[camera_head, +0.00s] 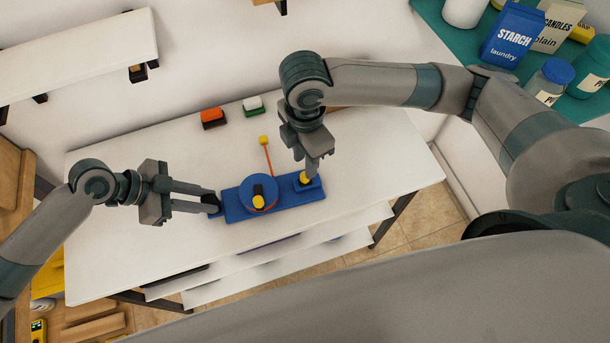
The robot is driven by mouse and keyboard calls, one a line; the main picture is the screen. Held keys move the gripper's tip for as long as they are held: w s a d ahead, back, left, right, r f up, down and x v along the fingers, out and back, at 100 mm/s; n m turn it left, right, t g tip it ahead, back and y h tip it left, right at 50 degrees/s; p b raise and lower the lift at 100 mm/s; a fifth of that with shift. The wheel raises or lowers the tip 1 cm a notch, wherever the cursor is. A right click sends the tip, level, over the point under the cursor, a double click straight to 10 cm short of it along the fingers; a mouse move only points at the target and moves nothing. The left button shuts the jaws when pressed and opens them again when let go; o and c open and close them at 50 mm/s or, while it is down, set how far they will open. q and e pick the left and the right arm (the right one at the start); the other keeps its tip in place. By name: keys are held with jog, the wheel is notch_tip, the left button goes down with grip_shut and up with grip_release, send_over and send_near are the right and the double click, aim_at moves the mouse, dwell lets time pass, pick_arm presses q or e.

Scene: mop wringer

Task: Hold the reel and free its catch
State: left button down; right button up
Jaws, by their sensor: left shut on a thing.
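A blue reel (251,203) lies on a blue base plate (285,205) on the white table. A dark piece with a yellow end (259,201) sits on top of the reel. A thin red rod with a yellow block on its end (264,141) extends behind it. My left gripper (211,204) is shut on the dark left end of the base. My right gripper (312,173) points down at the base's right end, over a small yellow part (304,178). Its fingertips partly hide that part, and I cannot tell whether they touch it or how far apart they are.
An orange-red block (212,115) and a white-topped green block (252,105) stand at the table's back. The white table (130,220) is clear at left and right. A white shelf (80,50) hangs at upper left. Boxes and jars crowd a teal surface (435,12) at upper right.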

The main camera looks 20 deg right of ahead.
jog(key=shift+f, duration=2.7)
grip_shut()
